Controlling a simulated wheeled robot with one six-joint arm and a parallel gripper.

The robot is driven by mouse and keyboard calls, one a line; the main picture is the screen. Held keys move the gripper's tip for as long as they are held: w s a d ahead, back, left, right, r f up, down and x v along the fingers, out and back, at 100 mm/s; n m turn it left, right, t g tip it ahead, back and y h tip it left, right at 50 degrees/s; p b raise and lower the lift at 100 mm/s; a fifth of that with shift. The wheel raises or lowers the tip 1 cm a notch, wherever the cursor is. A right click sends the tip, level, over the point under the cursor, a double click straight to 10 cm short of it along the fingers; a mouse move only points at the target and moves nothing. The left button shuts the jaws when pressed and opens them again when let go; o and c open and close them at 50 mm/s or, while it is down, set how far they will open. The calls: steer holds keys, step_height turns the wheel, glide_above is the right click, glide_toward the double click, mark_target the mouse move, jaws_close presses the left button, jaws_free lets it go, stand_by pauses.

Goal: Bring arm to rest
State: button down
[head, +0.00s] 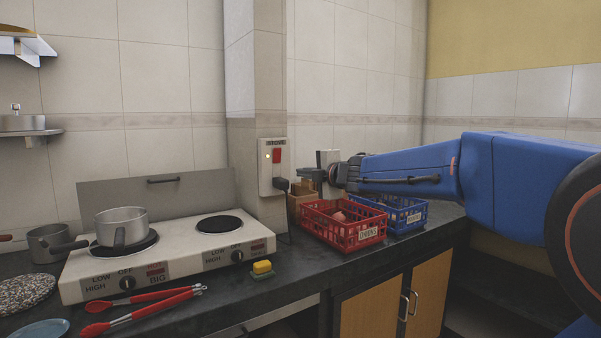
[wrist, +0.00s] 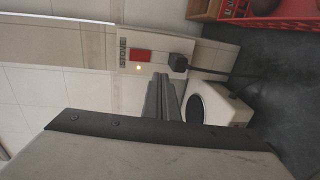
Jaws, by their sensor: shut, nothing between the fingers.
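My blue arm reaches in from the right in the head view. My gripper (head: 303,173) is at its end, above the red basket and just right of the stove switch panel (head: 265,180). In the wrist view, my gripper's fingers (wrist: 164,80) are together with nothing between them. They point toward the switch panel (wrist: 185,51), but I cannot tell whether they touch it. The panel has a red switch (head: 277,156), a small lit light and a black plug (wrist: 178,62).
A red basket (head: 345,238) and a blue basket (head: 409,217) stand on the dark counter below my arm. A two-plate stove (head: 190,256) with a pot (head: 121,222) is left. Red tongs (head: 150,306) and a yellow sponge (head: 262,267) lie in front.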

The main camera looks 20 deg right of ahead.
steer(key=shift+s, duration=0.1)
steer(key=s+d+f+m+g+h, duration=0.2)
steer(key=s+d+f+m+h, duration=0.2)
steer(key=s+d+f+m, duration=0.5)
steer(key=s+d+f+m+g+h, duration=0.2)
steer(key=s+f+m+h, duration=0.3)
steer(key=s, duration=0.8)
steer(key=s+a+f+m+g+y, duration=0.2)
steer(key=s+a+f+m+g, duration=0.1)
steer(key=s+f, duration=0.6)
steer(key=s+a+f+m+g+y, duration=0.1)
steer(key=s+a+f+m+g, duration=0.2)
steer(key=s+f, duration=0.6)
steer(key=s+m+g, duration=0.1)
steer(key=s, duration=0.5)
steer(key=shift+s+m+y, duration=0.2)
steer(key=shift+m+y, duration=0.1)
steer(key=shift+y, duration=0.1)
